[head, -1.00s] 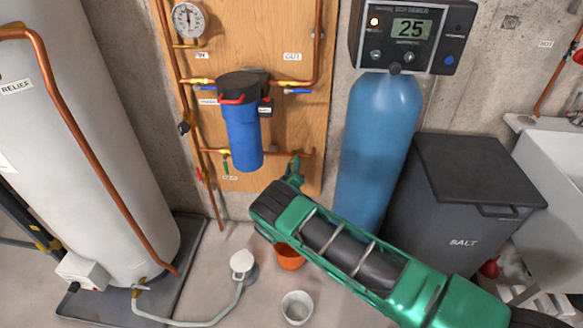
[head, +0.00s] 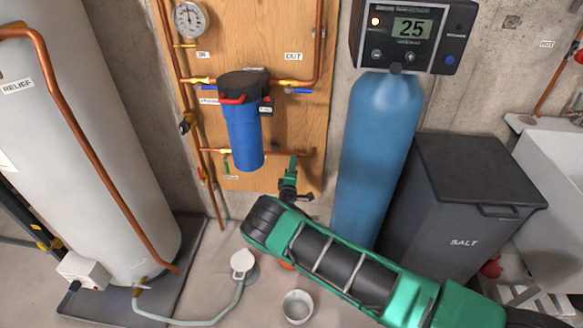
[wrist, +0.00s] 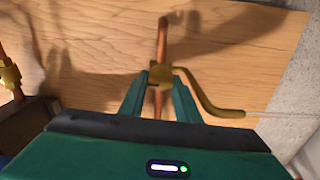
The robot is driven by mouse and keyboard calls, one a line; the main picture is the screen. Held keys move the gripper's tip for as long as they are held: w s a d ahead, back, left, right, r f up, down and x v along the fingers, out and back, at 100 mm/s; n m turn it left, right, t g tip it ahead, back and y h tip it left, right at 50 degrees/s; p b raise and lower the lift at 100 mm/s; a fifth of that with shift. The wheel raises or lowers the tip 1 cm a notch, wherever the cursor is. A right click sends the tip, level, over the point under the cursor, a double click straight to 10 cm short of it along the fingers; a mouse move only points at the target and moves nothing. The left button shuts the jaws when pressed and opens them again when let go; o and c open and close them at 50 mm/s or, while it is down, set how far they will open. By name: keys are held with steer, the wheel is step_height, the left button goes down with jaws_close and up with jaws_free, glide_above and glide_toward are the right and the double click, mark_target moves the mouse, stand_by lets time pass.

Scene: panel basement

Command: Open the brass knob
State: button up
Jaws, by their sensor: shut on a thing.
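In the head view my gripper (head: 293,162) is at the lower right of the board, by the right end of the low copper pipe (head: 282,152). The knob itself is hidden or too small to make out there.
The blue filter housing (head: 242,135) hangs left of my gripper. The blue tank (head: 375,140) stands close on the right, beside the dark salt bin (head: 470,195). A pale bucket (head: 297,306) is on the floor below my arm, and an orange one (head: 287,266) is mostly hidden.

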steer(key=shift+s+a+f, duration=0.2)
steer(key=shift+f, duration=0.1)
steer(key=o, duration=1)
steer(key=shift+d, duration=0.1)
steer(key=shift+d, duration=0.1)
steer(key=shift+s+a+r, duration=0.1)
steer(key=shift+s+a, duration=0.05)
steer(key=shift+s, duration=2.5)
steer(key=shift+s+a+r, duration=0.1)
steer(key=shift+s, duration=2.55)
